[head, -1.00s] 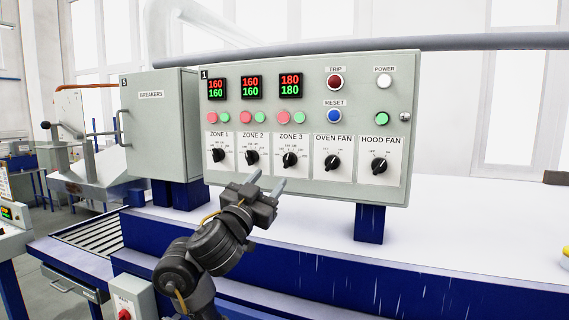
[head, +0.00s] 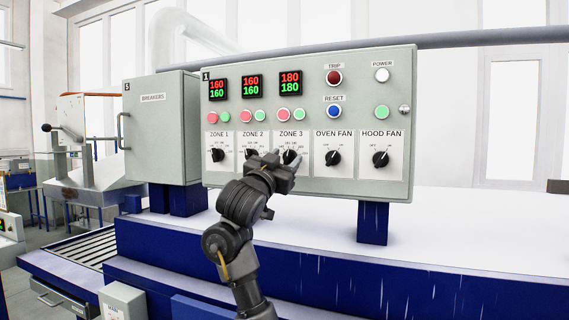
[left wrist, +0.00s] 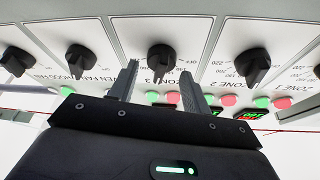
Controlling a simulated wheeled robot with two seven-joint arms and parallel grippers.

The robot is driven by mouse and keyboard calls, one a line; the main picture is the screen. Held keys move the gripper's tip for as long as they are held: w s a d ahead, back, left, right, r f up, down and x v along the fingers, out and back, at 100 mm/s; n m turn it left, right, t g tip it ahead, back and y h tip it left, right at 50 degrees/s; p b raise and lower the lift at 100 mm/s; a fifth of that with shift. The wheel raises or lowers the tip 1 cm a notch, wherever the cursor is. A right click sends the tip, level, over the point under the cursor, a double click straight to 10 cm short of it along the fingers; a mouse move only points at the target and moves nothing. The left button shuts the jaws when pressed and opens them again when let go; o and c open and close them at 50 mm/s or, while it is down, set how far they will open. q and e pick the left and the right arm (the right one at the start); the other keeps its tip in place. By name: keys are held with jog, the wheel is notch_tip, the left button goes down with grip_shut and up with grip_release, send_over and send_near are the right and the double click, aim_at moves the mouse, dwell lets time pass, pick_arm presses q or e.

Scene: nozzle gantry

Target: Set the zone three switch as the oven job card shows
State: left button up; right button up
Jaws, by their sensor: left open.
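The zone 3 switch (head: 289,157) is a black rotary knob on the grey panel, partly hidden behind my left gripper in the head view. My left gripper (head: 279,157) is open and empty, its fingers pointing at the panel. In the left wrist view, which is turned over, the zone 3 knob (left wrist: 161,57) lies between and just beyond the fingertips of the left gripper (left wrist: 158,72). I cannot tell whether the tips reach around it. I see no oven job card. My right gripper is out of view.
The zone 2 knob (head: 251,156) and the oven fan knob (head: 333,158) sit close on either side. Red and green buttons are above the knobs. A breakers cabinet (head: 162,130) stands left of the panel. The white top (head: 460,230) at right is clear.

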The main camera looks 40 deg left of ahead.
pick_arm(q)
jog(key=shift+w, duration=0.1)
jog(key=shift+c, duration=0.5)
jog(key=c, duration=0.8)
jog(key=shift+o, duration=0.2)
